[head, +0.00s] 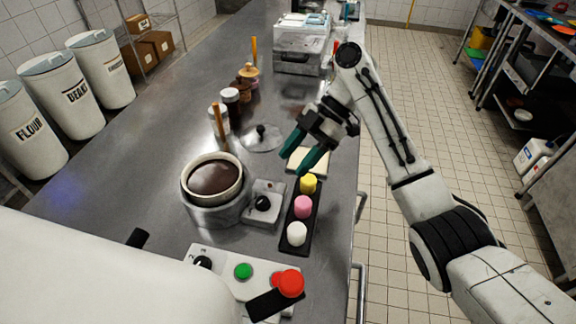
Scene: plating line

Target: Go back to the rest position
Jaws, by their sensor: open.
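My gripper (302,152) has two dark green fingers, spread apart with nothing between them. It hangs above the steel counter (130,195), in the middle of the head view. Below it and slightly right is a flat cream-coloured item (310,160), partly hidden by a finger. Nearer to me is a black tray (307,218) with a yellow, a pink and a white piece in a row. I cannot tell the gripper's exact height above the counter.
A warmer pot (215,203) of brown sauce stands left of the tray, beside a knob box (264,203). A lid (262,138) and several jars (231,97) stand behind. A button panel (225,262) is nearest. A boxy machine (301,50) is at the far end.

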